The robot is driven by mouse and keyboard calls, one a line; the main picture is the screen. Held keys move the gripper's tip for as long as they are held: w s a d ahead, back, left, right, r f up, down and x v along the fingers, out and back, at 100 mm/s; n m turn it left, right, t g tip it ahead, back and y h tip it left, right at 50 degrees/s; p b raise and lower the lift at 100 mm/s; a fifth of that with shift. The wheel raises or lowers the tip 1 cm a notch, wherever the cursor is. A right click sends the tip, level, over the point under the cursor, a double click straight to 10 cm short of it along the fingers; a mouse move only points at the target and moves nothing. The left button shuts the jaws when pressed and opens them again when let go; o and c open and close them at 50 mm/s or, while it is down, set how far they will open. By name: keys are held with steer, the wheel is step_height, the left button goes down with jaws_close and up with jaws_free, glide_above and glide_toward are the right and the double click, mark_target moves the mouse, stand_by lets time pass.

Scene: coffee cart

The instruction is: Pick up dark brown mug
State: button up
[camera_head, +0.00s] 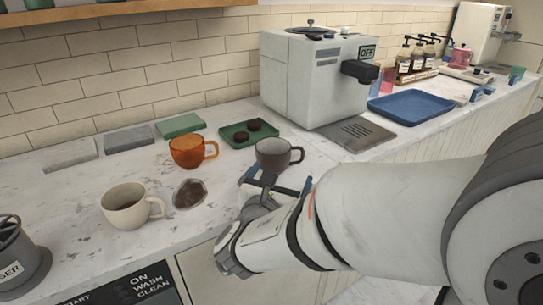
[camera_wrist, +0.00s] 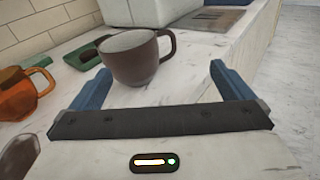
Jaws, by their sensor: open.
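The dark brown mug (camera_head: 277,155) stands upright on the marble counter in front of the coffee machine, its handle to the right. In the wrist view the dark brown mug (camera_wrist: 133,62) is just beyond the fingertips, roughly between them and a little left of centre. My gripper (camera_head: 277,176) is open and empty. In the wrist view its two blue fingers (camera_wrist: 155,80) are wide apart, and the mug's handle points toward the right finger. No contact with the mug shows.
An orange mug (camera_head: 187,151), a cream mug (camera_head: 120,207) and a dark round item (camera_head: 190,194) stand to the left. A green tray (camera_head: 232,140) with dark discs lies behind. The coffee machine (camera_head: 305,80) and its drip grille (camera_head: 352,134) are close behind the mug. A blue tray (camera_head: 411,108) is farther right.

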mark_target(270, 161)
steer(key=a+n+y, duration=0.1)
steer(key=w+a+n+t+y, duration=0.1)
steer(key=a, duration=0.1)
steer(key=shift+a+f, duration=0.1)
steer(key=shift+f, duration=0.05)
steer(key=shift+w+a+n, duration=0.1)
steer(key=shift+w+n, duration=0.2)
steer(key=shift+w, duration=0.05)
steer(key=w, duration=0.2)
steer(key=w+d, duration=0.1)
steer(key=w, duration=0.1)
steer(key=w+b, duration=0.1)
steer(key=w, duration=0.1)
steer(key=shift+w+d, duration=0.25)
steer(key=shift+w, duration=0.1)
steer(key=shift+r, duration=0.2)
steer(key=c, duration=1.2)
